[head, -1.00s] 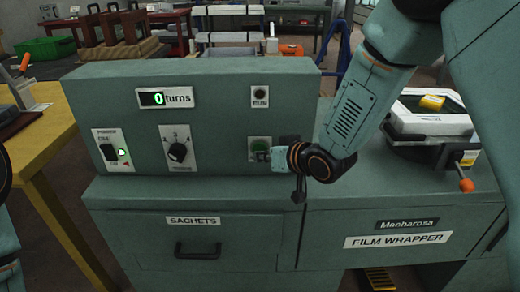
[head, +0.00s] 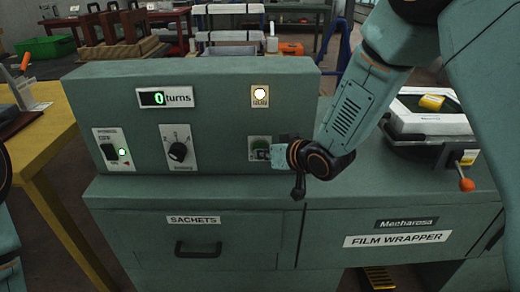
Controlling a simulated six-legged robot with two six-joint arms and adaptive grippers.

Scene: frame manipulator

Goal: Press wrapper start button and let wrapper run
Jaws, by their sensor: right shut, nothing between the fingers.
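The film wrapper (head: 395,241) is a green cabinet with an upright control panel (head: 215,125). The green start button (head: 259,144) sits at the panel's lower right, partly hidden by my right gripper (head: 263,154). My right gripper is shut and empty, its tip at the button; I cannot tell whether it touches. The lamp (head: 259,93) above the button is lit. The turns display (head: 152,99) reads 0. A black selector knob (head: 178,152) is in the middle. My left gripper is not in view.
A yellow table (head: 52,128) stands at the left. A white tray-like device (head: 430,121) with a yellow item and an orange-knobbed lever (head: 466,184) sits on the cabinet top at the right. A sachets drawer (head: 198,248) is shut below the panel.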

